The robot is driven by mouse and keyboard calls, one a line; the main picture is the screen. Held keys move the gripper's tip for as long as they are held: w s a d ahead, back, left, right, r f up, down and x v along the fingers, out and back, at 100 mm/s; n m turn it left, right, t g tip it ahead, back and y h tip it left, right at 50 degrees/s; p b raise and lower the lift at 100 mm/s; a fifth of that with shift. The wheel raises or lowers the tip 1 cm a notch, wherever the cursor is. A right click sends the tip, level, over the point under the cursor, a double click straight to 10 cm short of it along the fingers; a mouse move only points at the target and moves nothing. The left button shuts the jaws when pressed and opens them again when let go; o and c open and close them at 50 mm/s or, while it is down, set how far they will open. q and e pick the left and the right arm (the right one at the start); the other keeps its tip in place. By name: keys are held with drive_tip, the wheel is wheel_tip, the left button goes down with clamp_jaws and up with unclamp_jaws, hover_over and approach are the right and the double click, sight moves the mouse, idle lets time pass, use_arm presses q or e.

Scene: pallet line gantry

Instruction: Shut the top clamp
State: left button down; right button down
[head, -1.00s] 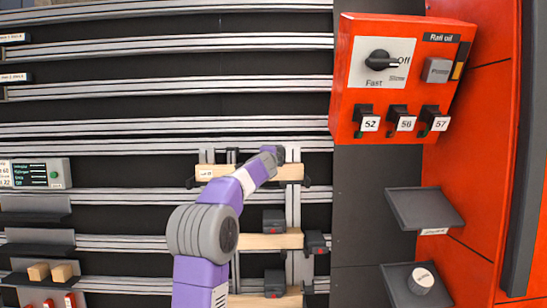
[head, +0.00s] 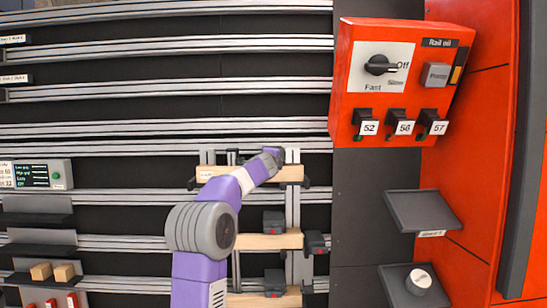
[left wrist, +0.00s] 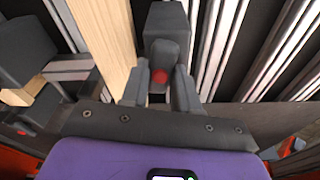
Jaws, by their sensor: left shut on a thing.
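My left arm reaches up to the top wooden bar (head: 215,173) in the head view, and my left gripper (head: 272,157) is at the bar's right part. The gripper hides most of the top clamp there. In the left wrist view the top clamp (left wrist: 166,35) is a dark grey block with a lever (left wrist: 161,55) and a red spot beside a pale wooden bar (left wrist: 108,40). My left gripper's fingers (left wrist: 161,88) are on either side of the lever, shut on it. My right gripper is in neither view.
Lower clamps (head: 273,222) sit on more wooden bars below. An orange control box (head: 345,100) with a knob and several switches is at the upper right. Grey shelves (head: 405,215) stand out at the right. Metal rails (head: 150,45) cross the dark wall.

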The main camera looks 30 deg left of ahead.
use_arm(q)
drive_tip(key=shift+m+g, duration=0.4)
drive_tip(key=shift+m, duration=2.3)
